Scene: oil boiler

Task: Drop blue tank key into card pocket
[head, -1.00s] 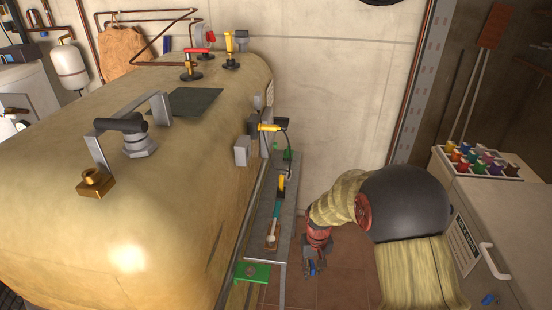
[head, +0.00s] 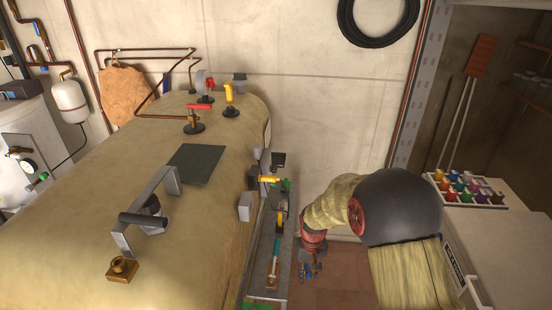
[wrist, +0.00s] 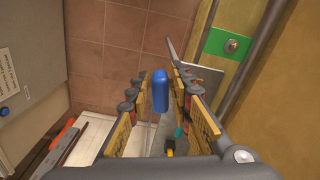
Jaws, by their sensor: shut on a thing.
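My gripper (wrist: 158,112) is shut on the blue tank key (wrist: 160,90), a rounded blue piece that stands up between the two finger pads in the wrist view. In the head view my gripper (head: 310,272) hangs low, just right of the narrow grey shelf (head: 258,290) beside the tank. The key is too small there to tell apart from the fingers. I cannot make out a card pocket for certain in either view.
The large tan tank (head: 75,215) fills the left. A pale cabinet (head: 515,250) stands at right with a rack of coloured keys (head: 468,188) on top. A green plate with a round metal fitting (wrist: 230,44) lies near the gripper. Tiled floor (wrist: 118,40) shows below.

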